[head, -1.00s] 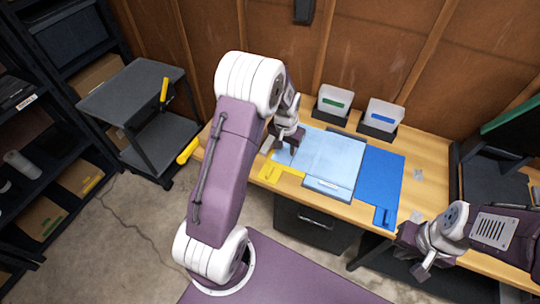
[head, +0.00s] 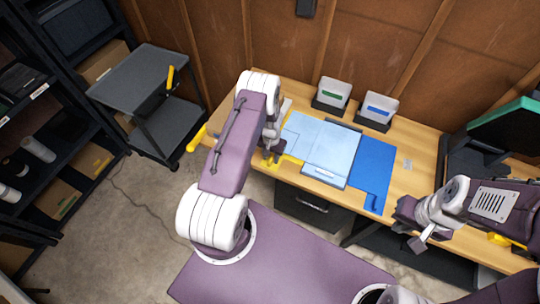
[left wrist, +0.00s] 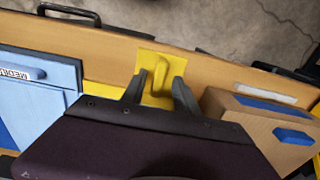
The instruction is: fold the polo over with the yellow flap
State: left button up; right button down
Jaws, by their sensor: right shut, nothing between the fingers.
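The light blue polo (head: 333,142) lies flat on the folding board on the bench. In the left wrist view its edge (left wrist: 55,108) shows at the left, with a labelled strip. The yellow flap (head: 291,159) is at the board's left, mostly covered by the polo and my arm. Its yellow tab with an upright grip (left wrist: 158,75) shows in the left wrist view. My left gripper (head: 269,155) is over this tab; its fingers (left wrist: 158,92) are apart on either side of the grip, with gaps showing. My right gripper (head: 417,243) is shut and empty, off the bench's front edge.
The blue flap (head: 372,163) lies flat at the board's right. Two bins with green (head: 332,93) and blue (head: 377,110) labels stand at the back. A grey cart (head: 145,75) stands left.

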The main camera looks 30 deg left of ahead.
pick_arm(q)
jog(key=shift+f, duration=0.2)
jog(key=shift+d, duration=0.1)
grip_shut()
dwell(1.2)
